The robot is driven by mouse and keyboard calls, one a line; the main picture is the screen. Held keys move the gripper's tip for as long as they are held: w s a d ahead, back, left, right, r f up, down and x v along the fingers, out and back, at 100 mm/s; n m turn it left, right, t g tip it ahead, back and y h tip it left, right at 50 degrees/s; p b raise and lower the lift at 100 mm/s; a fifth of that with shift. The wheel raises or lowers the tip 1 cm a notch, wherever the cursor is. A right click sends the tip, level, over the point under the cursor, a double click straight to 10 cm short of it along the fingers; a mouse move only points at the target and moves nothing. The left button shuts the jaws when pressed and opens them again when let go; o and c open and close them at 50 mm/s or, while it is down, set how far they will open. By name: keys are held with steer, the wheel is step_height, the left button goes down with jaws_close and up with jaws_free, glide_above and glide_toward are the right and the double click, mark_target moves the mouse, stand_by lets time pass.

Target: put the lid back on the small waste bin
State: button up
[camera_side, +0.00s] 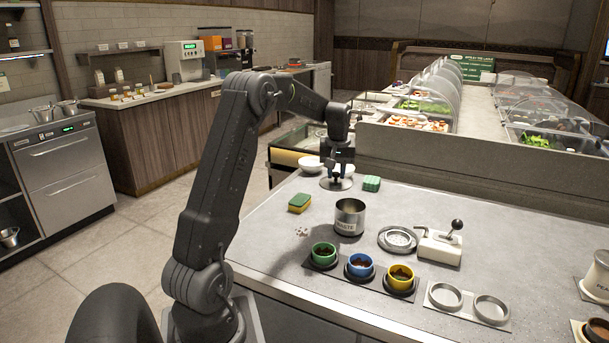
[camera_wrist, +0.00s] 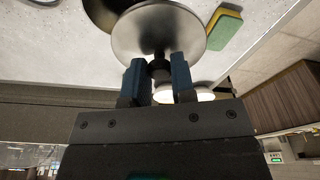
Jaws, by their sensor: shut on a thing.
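My gripper (camera_side: 337,173) is shut on the black knob of a round metal lid (camera_side: 334,185). In the wrist view my blue fingertips (camera_wrist: 158,75) pinch the knob, and the shiny lid (camera_wrist: 158,30) spreads out beyond them. In the side view the lid is behind the small metal waste bin (camera_side: 349,221), apart from it. The bin is upright, open at the top and labelled WASTE. Part of a dark round opening, apparently the bin (camera_wrist: 103,12), shows beside the lid at the top of the wrist view.
A yellow-green sponge (camera_side: 299,204) is left of the bin, a green block (camera_side: 372,183) behind right. White bowls (camera_side: 310,163) stand behind. Green (camera_side: 323,264), blue (camera_side: 361,274) and yellow (camera_side: 399,288) cups stand in front. A round strainer (camera_side: 398,240) and lever device (camera_side: 438,247) are right.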

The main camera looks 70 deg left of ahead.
mark_target(350, 183)
steer(key=shift+m, duration=0.6)
steer(key=w+d, duration=0.2)
steer(key=w, duration=0.1)
steer(key=shift+d+r, duration=0.4)
step_height(350, 183, down, 6)
steer(key=shift+w+d, duration=0.3)
steer(key=shift+f, duration=0.3)
stand_by(0.4)
steer(key=o, duration=1.5)
steer(key=shift+c, duration=0.2)
step_height(350, 183, up, 7)
stand_by(0.4)
